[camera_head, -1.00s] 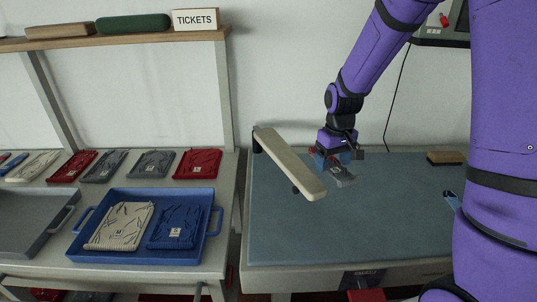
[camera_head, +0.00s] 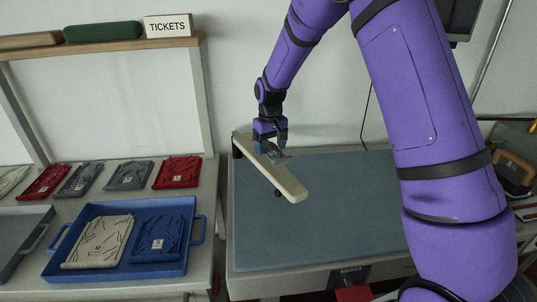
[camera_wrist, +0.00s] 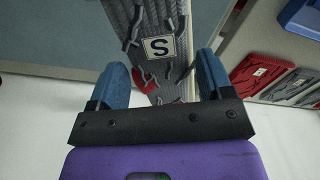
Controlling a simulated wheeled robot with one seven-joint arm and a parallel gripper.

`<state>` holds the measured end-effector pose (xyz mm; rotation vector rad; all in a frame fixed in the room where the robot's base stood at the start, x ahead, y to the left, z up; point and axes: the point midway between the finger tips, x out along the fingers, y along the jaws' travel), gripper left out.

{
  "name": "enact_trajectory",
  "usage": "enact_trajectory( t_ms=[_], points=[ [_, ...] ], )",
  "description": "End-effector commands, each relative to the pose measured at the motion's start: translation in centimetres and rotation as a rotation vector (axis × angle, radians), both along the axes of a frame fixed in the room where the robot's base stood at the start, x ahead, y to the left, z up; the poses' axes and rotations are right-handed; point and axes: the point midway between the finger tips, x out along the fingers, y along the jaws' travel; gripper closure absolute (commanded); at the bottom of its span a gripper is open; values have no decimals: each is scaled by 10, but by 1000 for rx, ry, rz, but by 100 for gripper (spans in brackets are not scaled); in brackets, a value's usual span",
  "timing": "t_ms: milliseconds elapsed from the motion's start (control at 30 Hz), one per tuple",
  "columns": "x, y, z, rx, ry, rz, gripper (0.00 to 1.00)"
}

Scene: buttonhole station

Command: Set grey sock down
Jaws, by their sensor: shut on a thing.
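My gripper (camera_head: 270,148) is over the far half of the narrow cream board (camera_head: 289,186), which stands above the blue-grey mat. It is shut on a grey knitted sock (camera_head: 280,157). In the wrist view the grey sock (camera_wrist: 155,25) has a cable pattern and a white label marked S, and it passes between the two blue fingertips (camera_wrist: 163,85). A small red patch shows beside it. I cannot tell whether the sock touches the board.
Left of the mat (camera_head: 330,220), a blue tray (camera_head: 118,269) holds a cream and a blue folded knit. Red (camera_head: 178,172) and grey (camera_head: 130,175) folded knits lie behind it. A grey tray (camera_head: 14,231) is at far left. The mat right of the board is clear.

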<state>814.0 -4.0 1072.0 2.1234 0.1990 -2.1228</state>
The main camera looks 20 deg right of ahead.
Motion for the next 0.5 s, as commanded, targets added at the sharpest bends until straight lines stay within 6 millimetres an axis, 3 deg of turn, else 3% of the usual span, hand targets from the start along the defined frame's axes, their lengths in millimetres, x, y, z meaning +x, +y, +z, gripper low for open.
enact_trajectory(
  t_ms=[100,300,500],
  points=[
    [8,5,-3,0,1,1,49],
    [6,4,-33,-1,3,0,49],
    [6,4,-36,0,0,0,49]
  ],
)
